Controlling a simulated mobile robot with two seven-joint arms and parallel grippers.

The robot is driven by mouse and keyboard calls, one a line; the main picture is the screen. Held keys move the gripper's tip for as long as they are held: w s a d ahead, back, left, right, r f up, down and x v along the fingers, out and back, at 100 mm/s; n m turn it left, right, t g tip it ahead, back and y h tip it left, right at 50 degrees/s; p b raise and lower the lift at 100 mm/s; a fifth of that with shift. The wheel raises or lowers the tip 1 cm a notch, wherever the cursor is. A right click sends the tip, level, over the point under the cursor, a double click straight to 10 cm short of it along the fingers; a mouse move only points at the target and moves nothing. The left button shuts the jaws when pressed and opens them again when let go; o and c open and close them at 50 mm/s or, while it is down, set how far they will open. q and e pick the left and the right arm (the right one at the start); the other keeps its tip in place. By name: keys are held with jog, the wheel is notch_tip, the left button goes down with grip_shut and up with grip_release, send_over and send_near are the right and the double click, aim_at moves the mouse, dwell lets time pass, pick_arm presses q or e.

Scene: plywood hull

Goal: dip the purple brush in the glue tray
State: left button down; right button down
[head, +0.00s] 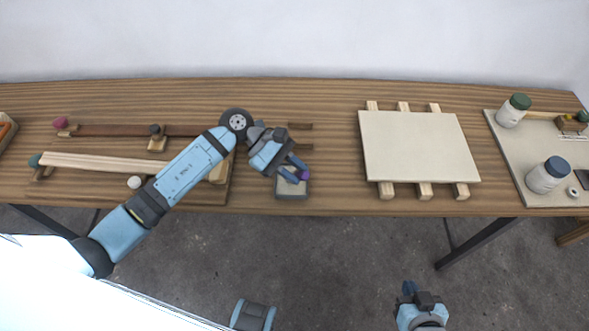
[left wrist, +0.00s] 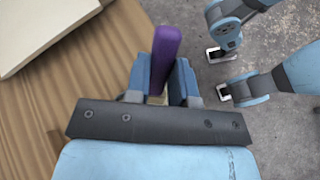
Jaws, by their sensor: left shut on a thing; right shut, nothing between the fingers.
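My left gripper (head: 293,170) is shut on the purple brush (head: 304,175), at the table's front edge. In the left wrist view the brush's purple handle (left wrist: 165,58) stands up between the two fingers. A small grey tray (head: 292,191), which looks like the glue tray, sits just below the gripper in the head view. The gripper and brush overlap the tray's back part. The brush's bristles are hidden, so I cannot tell whether they touch the glue. My right gripper (head: 409,288) is shut and empty, low over the floor in front of the table.
A pale board (head: 418,146) lies on wooden slats right of the tray. Wooden strips (head: 100,163) and small knobbed blocks lie to the left. A mat (head: 540,190) at the right holds a green-lidded jar (head: 510,113) and a blue-lidded jar (head: 546,177). Bare tabletop separates tray and board.

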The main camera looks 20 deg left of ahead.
pick_arm(q)
jog(key=shift+f+b, duration=0.15)
jog(key=shift+b, duration=0.2)
dwell(0.8)
dwell(0.4)
jog(key=shift+r+p, duration=0.9)
jog(key=shift+r, duration=2.7)
